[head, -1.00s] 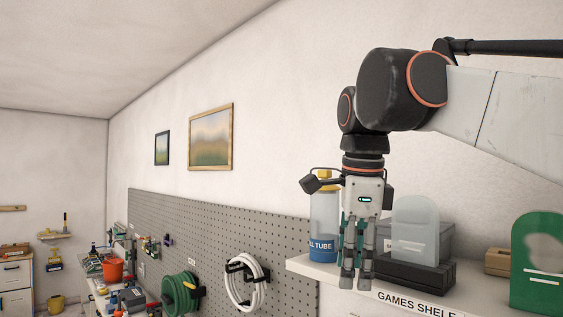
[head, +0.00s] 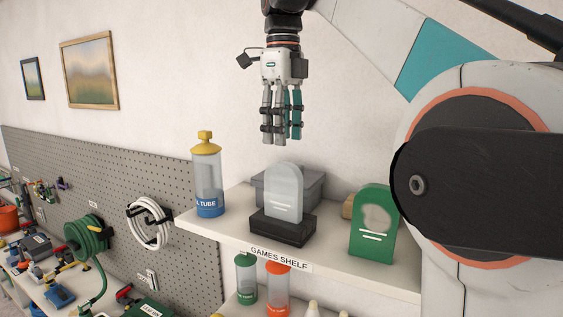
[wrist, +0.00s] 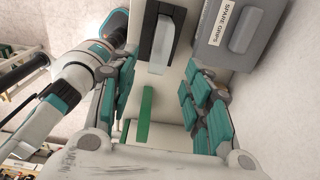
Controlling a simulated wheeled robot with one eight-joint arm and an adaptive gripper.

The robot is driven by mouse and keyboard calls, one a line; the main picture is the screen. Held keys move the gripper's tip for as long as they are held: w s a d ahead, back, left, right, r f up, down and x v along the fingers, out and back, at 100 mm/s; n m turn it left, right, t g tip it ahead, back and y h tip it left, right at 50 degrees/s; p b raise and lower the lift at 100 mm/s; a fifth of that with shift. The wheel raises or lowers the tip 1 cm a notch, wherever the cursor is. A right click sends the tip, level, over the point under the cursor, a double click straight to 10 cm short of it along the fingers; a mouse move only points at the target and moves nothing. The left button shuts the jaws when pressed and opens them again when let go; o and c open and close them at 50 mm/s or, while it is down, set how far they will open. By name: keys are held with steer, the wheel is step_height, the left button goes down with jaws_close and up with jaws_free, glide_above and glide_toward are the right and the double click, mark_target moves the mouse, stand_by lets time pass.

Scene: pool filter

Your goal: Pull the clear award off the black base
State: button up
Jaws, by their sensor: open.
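The clear award (head: 283,188) is a rounded, see-through plaque standing upright on the black base (head: 282,230) on the shelf. In the wrist view the clear award (wrist: 161,48) shows near the top, on the dark base (wrist: 150,22). My gripper (head: 281,140) points down, open and empty, with its fingertips a little above the award's top in the head view. In the wrist view my gripper (wrist: 160,75) has its teal fingers spread left and right, with nothing between them touching.
A grey box (head: 314,186) stands close behind the award. A yellow-capped tube (head: 207,175) stands to the left and a green award (head: 372,225) to the right, with a tan block (head: 348,207) behind. The shelf (head: 235,230) has bare room left of the base.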

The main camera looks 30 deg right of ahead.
mark_target(283, 163)
step_height(283, 163, down, 12)
steer(key=shift+r+p, duration=0.1)
steer(key=shift+p, duration=0.3)
steer(key=shift+c, duration=0.2)
jaws_close()
steer(key=shift+r+p, duration=0.6)
steer(key=shift+r, duration=0.05)
stand_by(0.3)
steer(key=shift+r+p, duration=1.55)
steer(key=shift+r, duration=0.6)
